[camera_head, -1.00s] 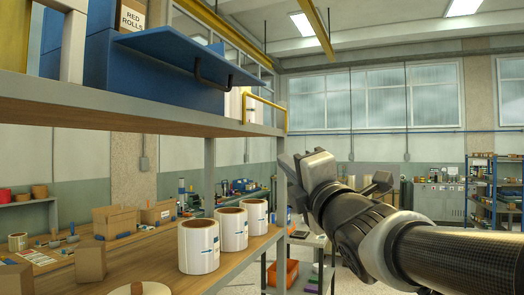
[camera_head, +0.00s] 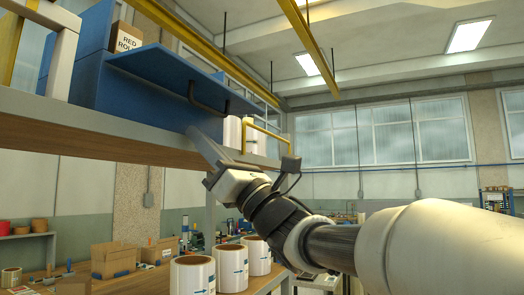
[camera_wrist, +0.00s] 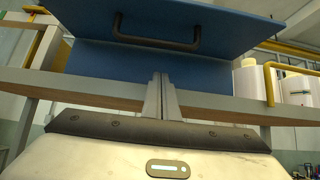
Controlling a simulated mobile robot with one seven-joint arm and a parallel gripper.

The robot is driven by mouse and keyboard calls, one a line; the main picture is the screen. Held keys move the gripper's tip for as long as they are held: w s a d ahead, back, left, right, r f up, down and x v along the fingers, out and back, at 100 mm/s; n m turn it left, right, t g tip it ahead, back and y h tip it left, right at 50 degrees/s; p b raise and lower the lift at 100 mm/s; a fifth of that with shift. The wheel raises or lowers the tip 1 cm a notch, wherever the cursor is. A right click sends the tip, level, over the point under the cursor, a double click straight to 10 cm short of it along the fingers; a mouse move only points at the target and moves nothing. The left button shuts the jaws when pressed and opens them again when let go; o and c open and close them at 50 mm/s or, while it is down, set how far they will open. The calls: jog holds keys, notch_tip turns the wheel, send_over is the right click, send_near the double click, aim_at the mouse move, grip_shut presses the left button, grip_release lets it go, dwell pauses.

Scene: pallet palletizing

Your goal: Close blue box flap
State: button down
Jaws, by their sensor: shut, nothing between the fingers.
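The blue box (camera_head: 92,70) sits on the upper shelf at the left. Its blue flap (camera_head: 170,68) sticks outward over the shelf's front edge, tilted a little downward, with a dark handle (camera_head: 200,98) on it. My gripper (camera_head: 194,130) is shut and empty, just below the flap and handle at the shelf edge. In the wrist view my gripper fingertips (camera_wrist: 160,76) point up at the box front, beneath the flap (camera_wrist: 210,20) and its handle (camera_wrist: 155,42). I cannot tell whether the fingertips touch the box.
The wooden upper shelf (camera_head: 60,122) runs along the left. A yellow rail (camera_head: 268,130) and white containers (camera_head: 231,131) stand to the right of the box. White rolls (camera_head: 192,274) sit on the lower shelf. A carton marked RED ROLLS (camera_head: 127,38) shows behind the flap.

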jog(key=shift+s+d+r+t, duration=0.15)
jog(key=shift+s+d+r, duration=0.15)
jog(key=shift+d+r, duration=0.35)
jog(key=shift+s+d+r+t, duration=0.15)
jog(key=shift+s+d+r, duration=0.2)
jog(key=shift+d, duration=0.55)
jog(key=shift+r+p, duration=0.1)
jog(key=shift+p, duration=0.2)
